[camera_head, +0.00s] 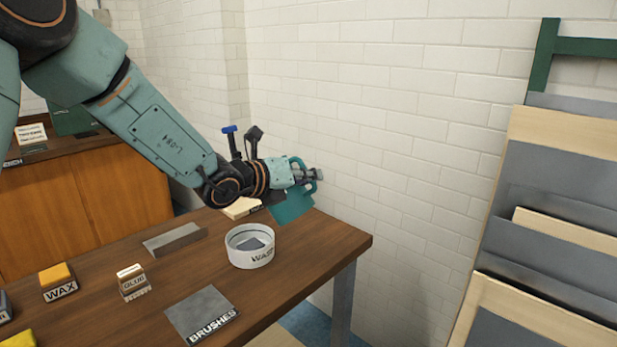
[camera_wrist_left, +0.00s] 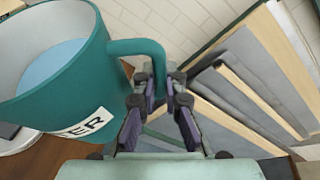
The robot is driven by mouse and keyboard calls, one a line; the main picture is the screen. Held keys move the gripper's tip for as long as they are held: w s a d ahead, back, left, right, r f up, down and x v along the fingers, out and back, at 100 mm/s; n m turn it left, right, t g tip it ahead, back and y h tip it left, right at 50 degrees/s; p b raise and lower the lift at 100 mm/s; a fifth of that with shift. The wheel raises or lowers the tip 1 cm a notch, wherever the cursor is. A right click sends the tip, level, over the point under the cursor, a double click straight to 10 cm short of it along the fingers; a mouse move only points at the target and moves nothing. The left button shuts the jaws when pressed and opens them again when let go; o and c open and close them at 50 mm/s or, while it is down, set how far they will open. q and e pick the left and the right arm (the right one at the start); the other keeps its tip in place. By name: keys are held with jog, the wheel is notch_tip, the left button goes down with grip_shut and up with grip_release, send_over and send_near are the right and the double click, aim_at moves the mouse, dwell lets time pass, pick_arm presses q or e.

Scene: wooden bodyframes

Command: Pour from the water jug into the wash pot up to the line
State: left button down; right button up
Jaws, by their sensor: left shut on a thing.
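The teal water jug (camera_head: 292,207) is at the far right end of the table, partly hidden by my left gripper (camera_head: 313,175). In the left wrist view the jug (camera_wrist_left: 75,85) shows pale blue water inside and a white label ending in "ER". My left gripper (camera_wrist_left: 158,82) is shut on the jug's handle. The jug looks somewhat tilted in the head view. The white wash pot (camera_head: 249,256), marked "WASH", stands upright on the table, left of and nearer than the jug. A grey-blue patch shows inside it; I cannot tell its level or any line. My right gripper is out of view.
On the wooden table (camera_head: 310,262) are a grey brushes plate (camera_head: 202,312), a glue block (camera_head: 133,284), a wax block (camera_head: 58,280) and a grey angled piece (camera_head: 174,239). A white brick wall is behind. A rack of boards (camera_head: 560,200) stands at right.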

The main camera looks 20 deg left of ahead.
pick_arm(q)
jog(key=shift+w+a+r+n+h+p, duration=0.15)
jog(key=shift+r+n+p, duration=0.35)
jog(key=shift+p, duration=0.5)
jog(key=shift+s+a+r+n+h+p, duration=0.15)
jog(key=shift+a+r+n+p, duration=0.15)
jog(key=shift+r+p, duration=0.5)
dwell(2.5)
jog(key=shift+w+a+r+n+t+h+p, duration=0.2)
jog(key=shift+a+r+n+t+h+p, duration=0.35)
jog(key=shift+a+r+n+p, duration=0.6)
dwell(2.6)
